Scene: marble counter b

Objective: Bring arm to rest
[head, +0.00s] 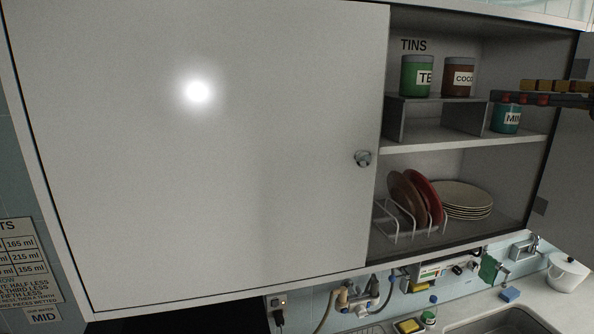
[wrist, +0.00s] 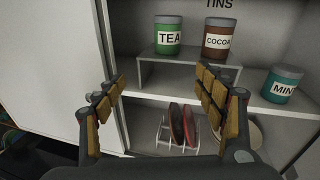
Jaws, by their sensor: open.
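My gripper (wrist: 160,95) is open and empty in the wrist view, its two padded fingers spread in front of the open cupboard. In the head view part of my gripper (head: 545,93) shows at the right edge, overlapping the mint tin. A green TEA tin (head: 417,76) and a brown COCOA tin (head: 459,77) stand on a small riser (head: 396,122). The teal MINT tin (head: 506,118) stands lower on the shelf, to the right of the riser. No tin is between the fingers.
A rack with brown and red plates (head: 407,200) and a stack of pale plates (head: 466,200) stand below the shelf. The left cupboard door (head: 220,190) is shut; the right door (head: 568,150) stands open. A sink (head: 500,322) and counter lie below.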

